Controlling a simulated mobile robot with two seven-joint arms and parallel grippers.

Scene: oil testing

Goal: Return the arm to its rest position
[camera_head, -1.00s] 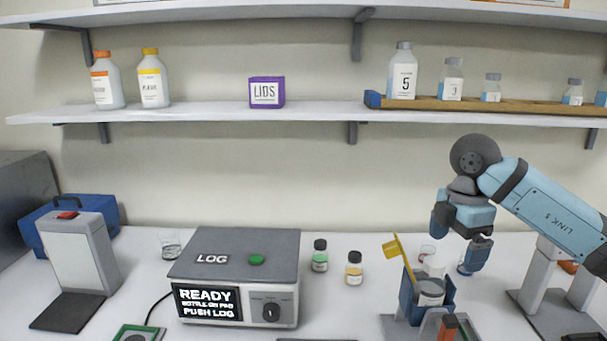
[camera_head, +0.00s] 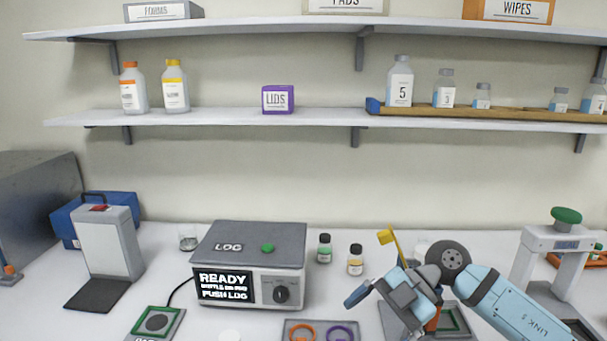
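My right arm (camera_head: 515,305) reaches in from the lower right, its light blue link slanting down across the front of the table. My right gripper (camera_head: 387,312) is low over the front right of the table. Its dark fingers look spread apart, with nothing seen between them. It partly hides the blue holder and the yellow-topped tool (camera_head: 388,238) behind it. My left gripper is not in view.
A grey log device (camera_head: 250,235) stands mid-table, with two small bottles (camera_head: 325,250) to its right. A grey press frame with a green knob (camera_head: 566,216) stands right of my arm. A tray with orange and purple rings (camera_head: 320,322) lies in front. Shelves hang behind.

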